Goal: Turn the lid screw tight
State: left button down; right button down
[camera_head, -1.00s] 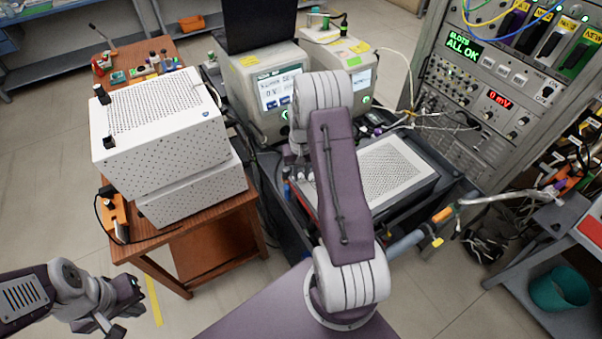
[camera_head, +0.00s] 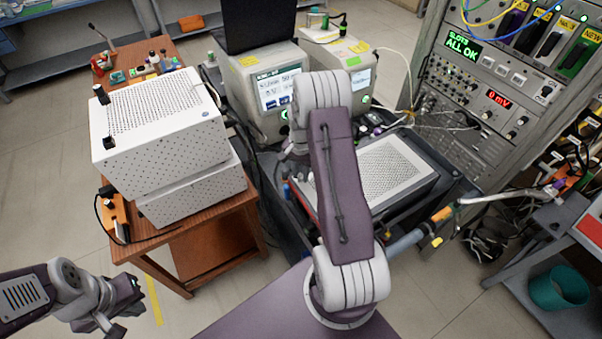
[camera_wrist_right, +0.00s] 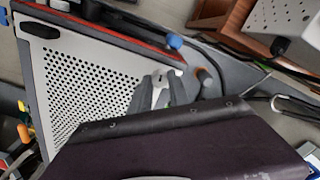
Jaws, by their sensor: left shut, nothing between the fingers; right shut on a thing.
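The perforated pale lid (camera_head: 395,168) lies on a dark, red-edged case at the middle right of the head view, partly behind my right arm. It also fills the left of the right wrist view (camera_wrist_right: 85,75). My right gripper (camera_wrist_right: 161,78) points down at the lid's edge. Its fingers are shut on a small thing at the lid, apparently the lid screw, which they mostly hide. In the head view my right forearm covers the fingertips. My left gripper (camera_head: 118,318) is shut and empty at the lower left, over the floor, far from the lid.
A blue knob (camera_wrist_right: 175,41) sits close to the right gripper. White perforated boxes (camera_head: 165,135) stand on a wooden table to the left. Instruments with screens (camera_head: 272,90) stand behind the case. A rack with cables (camera_head: 490,90) is at right.

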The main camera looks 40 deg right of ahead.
aim_at(300, 176)
dwell(0.5)
jog(key=c, duration=1.2)
grip_release()
jog(key=shift+c, duration=0.2)
notch_tip(300, 176, up, 9)
jog(key=b, duration=0.1)
jog(key=shift+b, duration=0.3)
jog(key=shift+a, duration=0.15)
